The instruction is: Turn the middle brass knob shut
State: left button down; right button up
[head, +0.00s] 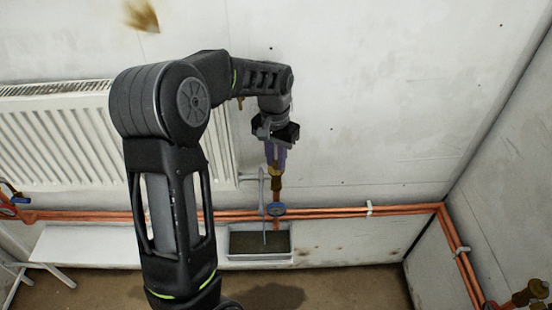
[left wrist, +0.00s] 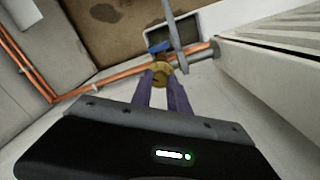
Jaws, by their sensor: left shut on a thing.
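The middle brass knob (head: 276,183) sits on a short copper riser to the right of the white radiator in the head view. It also shows in the left wrist view (left wrist: 161,79). My left gripper (head: 275,163) reaches down to it from above. Its two purple fingers are shut on the brass knob, one on each side, as the left wrist view shows (left wrist: 163,88). A blue handle (head: 275,209) is just below the knob on the pipe. My right gripper is in neither view.
The white radiator (head: 60,140) stands close beside my left arm. Copper pipes (head: 330,211) run along the wall. A grey tray (head: 260,257) of dark liquid lies under the knob. Another brass fitting (head: 537,288) is at the lower right. A white bench (head: 85,246) is at left.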

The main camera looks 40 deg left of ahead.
aim_at(276, 163)
pick_arm(q)
jog(key=m, duration=0.4)
jog(key=shift+m, duration=0.3)
jog(key=m, duration=0.5)
dwell(0.3)
jog(key=c, duration=1.3)
grip_release()
notch_tip(276, 163, up, 8)
jog(key=shift+w+f, duration=0.1)
